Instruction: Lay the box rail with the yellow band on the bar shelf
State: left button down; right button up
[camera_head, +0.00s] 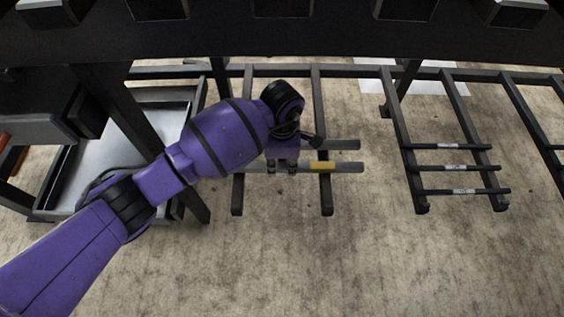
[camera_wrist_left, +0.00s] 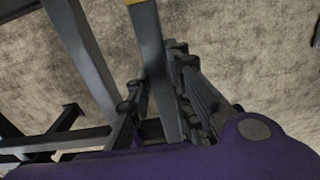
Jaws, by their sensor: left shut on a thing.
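The grey box rail with the yellow band (camera_head: 346,168) lies crosswise over the left pair of dark shelf arms (camera_head: 323,195) in the head view. I cannot tell whether it touches them. My left gripper (camera_head: 283,168) points down and is shut on this rail, left of its yellow band. In the left wrist view the rail (camera_wrist_left: 153,50) runs between the fingers (camera_wrist_left: 160,95), with a bit of yellow at the top edge. A second grey rail (camera_head: 343,145) lies just behind, partly hidden by my gripper. My right gripper is out of view.
Another pair of shelf arms (camera_head: 421,206) at the right carries several thin black bars (camera_head: 460,191) with white labels. A metal tray (camera_head: 95,160) stands at the left behind a dark post (camera_head: 135,125). Bare floor lies in front.

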aim_at(282, 165)
pick_arm(q)
jog(key=c, duration=1.8)
grip_release()
jog(key=shift+f, duration=0.1)
jog(key=shift+c, duration=0.2)
jog(key=shift+o, duration=1.3)
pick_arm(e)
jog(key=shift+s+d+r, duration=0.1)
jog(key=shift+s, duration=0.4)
pick_arm(q)
notch_tip(282, 165, up, 7)
jog(key=p, duration=0.2)
jog(key=shift+f+p, duration=0.1)
jog(key=shift+p, duration=0.3)
jog(key=shift+r, duration=0.55)
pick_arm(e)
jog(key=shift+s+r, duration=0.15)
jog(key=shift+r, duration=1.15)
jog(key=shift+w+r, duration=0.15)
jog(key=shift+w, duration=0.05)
